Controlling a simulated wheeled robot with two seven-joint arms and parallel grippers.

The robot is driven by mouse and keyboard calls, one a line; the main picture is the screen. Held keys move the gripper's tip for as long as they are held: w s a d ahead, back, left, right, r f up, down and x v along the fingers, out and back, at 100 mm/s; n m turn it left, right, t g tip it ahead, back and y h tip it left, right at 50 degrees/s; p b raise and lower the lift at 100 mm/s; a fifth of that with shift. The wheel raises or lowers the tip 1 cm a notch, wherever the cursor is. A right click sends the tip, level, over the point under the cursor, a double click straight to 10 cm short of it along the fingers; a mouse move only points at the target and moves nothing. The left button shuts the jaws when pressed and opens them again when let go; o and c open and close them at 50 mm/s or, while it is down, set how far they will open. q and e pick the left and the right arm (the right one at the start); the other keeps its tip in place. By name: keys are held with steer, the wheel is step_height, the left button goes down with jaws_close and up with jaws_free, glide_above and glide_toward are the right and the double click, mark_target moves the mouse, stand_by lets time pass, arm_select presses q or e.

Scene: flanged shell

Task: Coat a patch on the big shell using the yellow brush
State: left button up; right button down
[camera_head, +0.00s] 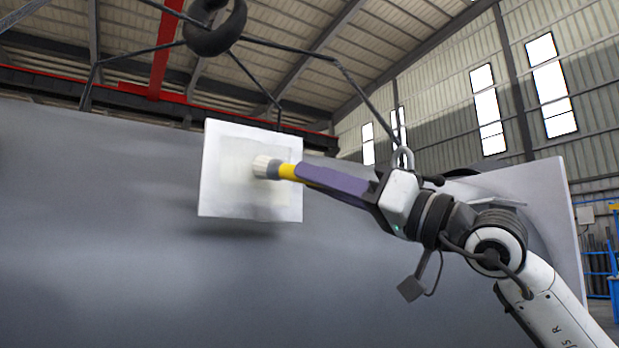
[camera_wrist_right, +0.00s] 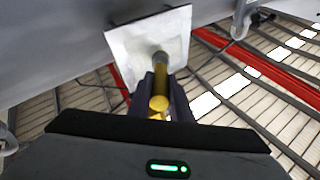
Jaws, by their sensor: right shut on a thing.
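The big shell is a wide grey curved surface (camera_head: 100,240) across the head view. A white square patch (camera_head: 212,180) is on its upper part, with a slightly cream area in its middle. My right gripper (camera_head: 305,174) is shut on the yellow brush (camera_head: 288,172) and holds it almost level. The pale bristles point left at the patch's middle and appear at or very close to its surface; I cannot tell if they touch. In the right wrist view the yellow handle (camera_wrist_right: 159,103) sits between the fingers, in front of the patch (camera_wrist_right: 125,50). My left gripper is out of view.
A dark hook (camera_head: 215,38) hangs above the patch, with sling lines (camera_head: 300,52) running down to the shell, one near my right wrist at a shackle (camera_head: 402,157). A grey flange (camera_head: 560,190) stands behind my right arm. Blue racking (camera_head: 600,265) is far right.

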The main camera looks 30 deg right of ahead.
steer(key=shift+d, duration=3.5)
glide_toward(278, 162)
steer(key=shift+r+x, duration=0.4)
steer(key=shift+x, duration=1.65)
steer(key=shift+s+a, duration=0.2)
steer(key=shift+a, duration=2.4)
steer(key=s+b, duration=0.1)
steer(key=s, duration=0.5)
steer(key=shift+d+b, duration=0.15)
steer(key=shift+b, duration=0.15)
